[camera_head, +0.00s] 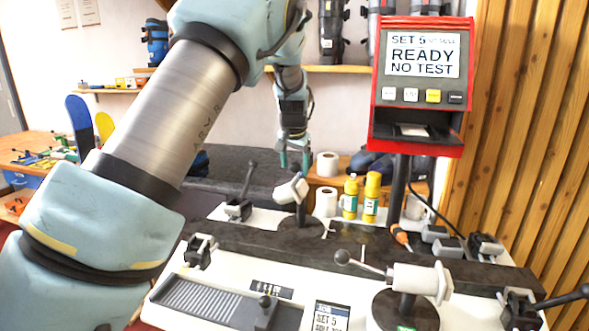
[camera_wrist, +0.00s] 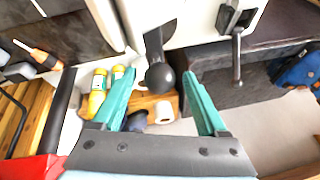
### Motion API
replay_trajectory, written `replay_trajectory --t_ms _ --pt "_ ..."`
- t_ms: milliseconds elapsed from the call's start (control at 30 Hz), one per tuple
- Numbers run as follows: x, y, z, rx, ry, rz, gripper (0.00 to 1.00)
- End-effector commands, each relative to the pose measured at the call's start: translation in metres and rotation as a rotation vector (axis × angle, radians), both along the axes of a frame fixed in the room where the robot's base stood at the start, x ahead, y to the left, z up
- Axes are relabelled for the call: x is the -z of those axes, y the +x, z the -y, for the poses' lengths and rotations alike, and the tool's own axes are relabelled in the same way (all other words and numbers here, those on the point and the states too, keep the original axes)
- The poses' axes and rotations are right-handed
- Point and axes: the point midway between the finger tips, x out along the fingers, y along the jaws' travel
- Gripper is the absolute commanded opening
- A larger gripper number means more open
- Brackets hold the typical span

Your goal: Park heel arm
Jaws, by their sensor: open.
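My gripper (camera_head: 293,160) hangs open above the back of the bench in the head view. In the wrist view its teal fingers (camera_wrist: 160,82) stand apart, with a black ball knob (camera_wrist: 160,77) seen between them; I cannot tell whether they touch it. The knob is on a dark arm that runs up the picture. In the head view a back post with a pale head (camera_head: 293,190) stands just below my gripper. A nearer post carries a pale cylinder (camera_head: 415,280) and a rod with a dark ball (camera_head: 342,257). No label shows which is the heel arm.
A red display unit (camera_head: 418,85) reads "SET 5", "READY", "NO TEST". Yellow bottles (camera_head: 371,195) and paper rolls (camera_head: 326,165) stand behind the bench. A black clamp lever (camera_head: 247,180) rises left of the back post; it also shows in the wrist view (camera_wrist: 237,60). An orange-handled screwdriver (camera_head: 400,237) lies to the right.

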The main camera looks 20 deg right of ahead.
Motion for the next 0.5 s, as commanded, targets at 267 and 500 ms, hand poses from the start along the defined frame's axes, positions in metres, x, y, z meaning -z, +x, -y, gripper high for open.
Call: replay_trajectory --t_ms 267,500 --pt "0.032 0.014 0.007 -0.001 0.0 0.0 0.76" --pt "0.039 0.016 0.008 -0.001 -0.001 0.0 0.76"
